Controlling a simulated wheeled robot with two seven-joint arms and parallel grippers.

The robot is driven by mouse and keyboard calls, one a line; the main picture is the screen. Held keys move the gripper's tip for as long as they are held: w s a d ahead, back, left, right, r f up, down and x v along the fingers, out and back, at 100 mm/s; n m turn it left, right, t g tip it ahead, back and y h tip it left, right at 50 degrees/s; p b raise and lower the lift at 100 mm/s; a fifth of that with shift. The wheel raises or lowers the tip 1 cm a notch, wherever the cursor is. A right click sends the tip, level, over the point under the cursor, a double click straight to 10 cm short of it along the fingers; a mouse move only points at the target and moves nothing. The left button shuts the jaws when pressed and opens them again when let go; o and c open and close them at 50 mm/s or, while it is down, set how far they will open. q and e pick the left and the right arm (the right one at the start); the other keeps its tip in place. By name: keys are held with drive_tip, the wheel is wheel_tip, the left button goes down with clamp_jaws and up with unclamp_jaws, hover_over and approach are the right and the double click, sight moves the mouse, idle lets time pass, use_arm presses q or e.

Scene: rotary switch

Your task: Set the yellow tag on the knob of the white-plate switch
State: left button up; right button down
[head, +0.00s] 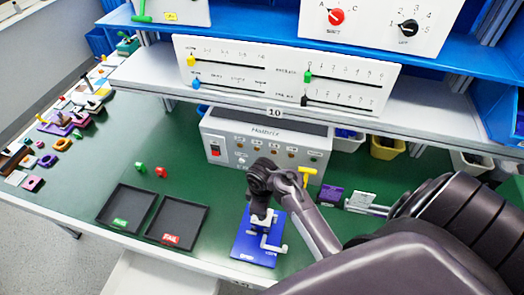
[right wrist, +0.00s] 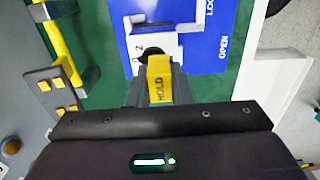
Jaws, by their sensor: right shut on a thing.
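My right gripper (head: 262,216) is low over a blue board (head: 246,249) on the green bench. In the right wrist view the gripper (right wrist: 157,84) is shut on a yellow tag (right wrist: 159,82) marked HOLD. Just beyond the tag's far end is a white plate (right wrist: 168,45) with number marks, lying on the blue board (right wrist: 205,46). A dark knob (right wrist: 151,55) shows on the plate, partly hidden by the tag. Whether the tag touches the knob I cannot tell. The tag is hard to make out in the head view. My left gripper is not in view.
A white hook-shaped part (head: 272,246) is on the board. A yellow T-handle (head: 307,171) stands behind on the right. A white control box (head: 262,147) is at the back. Two black trays (head: 127,207) lie left. The green surface (head: 215,222) between trays and board is clear.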

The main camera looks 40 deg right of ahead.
drive_tip(key=shift+f, duration=0.55)
drive_tip(key=c, duration=1.2)
unclamp_jaws()
drive_tip(key=shift+r, duration=0.1)
wheel_tip(320, 180, up, 7)
drive_tip(key=shift+r+b, duration=0.2)
drive_tip(key=shift+b, duration=0.35)
drive_tip(key=shift+r, duration=0.1)
wheel_tip(320, 180, up, 4)
drive_tip(key=shift+f+p, duration=0.25)
drive_tip(key=shift+p, duration=0.7)
wheel_tip(320, 180, up, 6)
drive_tip(key=shift+f, duration=0.2)
